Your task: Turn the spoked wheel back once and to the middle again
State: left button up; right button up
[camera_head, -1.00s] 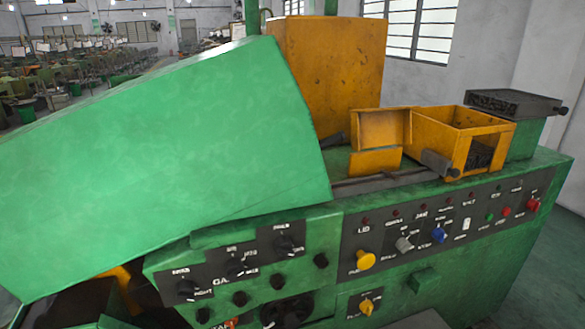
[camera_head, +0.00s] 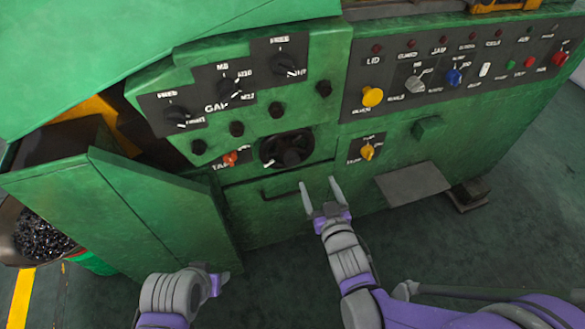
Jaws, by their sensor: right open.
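The spoked wheel (camera_head: 287,149) is a dark round handwheel on the front of the green machine, below the left-hand knob panel. Its spokes are too dark to make out clearly. My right gripper (camera_head: 320,184) is open and empty, with its two fingers pointing up toward the machine front. In the picture it is below and a little right of the wheel, apart from it. My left gripper (camera_head: 222,279) is low in the view, below and left of the wheel. Its fingers are too small and turned away to tell their opening.
A panel with a yellow button (camera_head: 372,96) and a blue knob (camera_head: 453,77) lies right of the wheel. A grey plate (camera_head: 413,182) sticks out at lower right. A green door (camera_head: 125,215) stands open at left, near a bin of dark pieces (camera_head: 40,236).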

aim_at(293, 162)
jog(key=w+a, duration=0.2)
jog(key=w, duration=0.1)
jog(key=w+a+f+t+y, duration=0.1)
jog(key=w+a, duration=0.1)
jog(key=w, duration=0.1)
jog(key=w+a+n+y, duration=0.1)
jog(key=w+a, duration=0.1)
jog(key=w, duration=0.2)
jog(key=shift+w+a+f, duration=0.1)
jog(key=shift+a+f, duration=0.05)
jog(key=shift+a, duration=0.2)
grip_shut()
dwell(0.3)
